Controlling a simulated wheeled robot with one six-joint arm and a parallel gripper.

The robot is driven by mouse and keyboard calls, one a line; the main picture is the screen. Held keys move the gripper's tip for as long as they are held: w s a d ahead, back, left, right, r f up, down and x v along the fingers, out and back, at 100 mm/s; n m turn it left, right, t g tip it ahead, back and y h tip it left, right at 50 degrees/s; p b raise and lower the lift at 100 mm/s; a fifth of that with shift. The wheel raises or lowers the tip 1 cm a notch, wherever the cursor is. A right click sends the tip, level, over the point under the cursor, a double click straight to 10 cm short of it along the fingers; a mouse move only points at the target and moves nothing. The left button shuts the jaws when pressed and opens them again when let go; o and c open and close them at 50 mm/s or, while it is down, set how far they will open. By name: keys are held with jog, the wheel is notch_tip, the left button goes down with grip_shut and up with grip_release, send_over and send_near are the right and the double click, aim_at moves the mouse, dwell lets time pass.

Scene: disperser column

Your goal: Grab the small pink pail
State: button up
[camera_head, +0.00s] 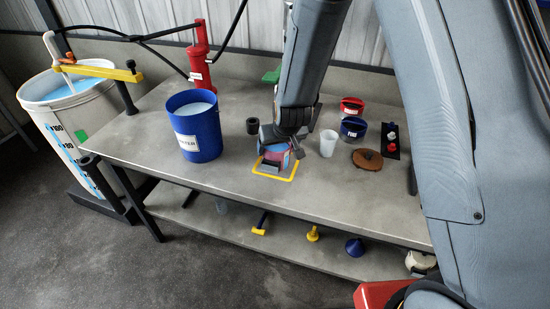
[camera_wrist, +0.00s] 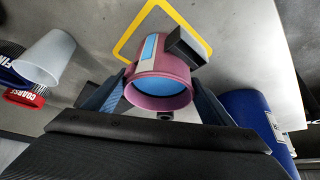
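The small pink pail (camera_wrist: 160,85) has a pale label, a dark block-like handle and blue contents. In the wrist view its open rim faces the camera. In the head view the pail (camera_head: 284,157) shows by the yellow square outline (camera_head: 291,179) on the bench, partly hidden by my arm. My gripper (camera_wrist: 158,86) has one finger on each side of the pail, very close to its walls. I cannot tell whether the fingers press on it. I cannot tell whether the pail rests on the bench or is slightly raised.
A large blue bucket (camera_head: 197,137) stands left of the pail. A small black cylinder (camera_head: 252,126) is behind. Bare bench lies between bucket and pail.

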jog(key=c, duration=1.2)
jog(key=shift+r, duration=0.1)
jog(key=shift+w+r+b, duration=0.1)
jog(key=shift+r+b, duration=0.2)
jog(key=shift+r, duration=0.55)
jog(key=s+d+r+p, duration=0.1)
jog(key=s+d+p, duration=0.1)
jog(key=s, duration=0.6)
jog(key=s+d+p, duration=0.2)
jog(key=s+p, duration=0.1)
jog(key=s, duration=0.6)
jog(key=shift+s+d+r, duration=0.15)
jog(key=shift+s+r, duration=0.15)
jog(key=shift+r, duration=0.1)
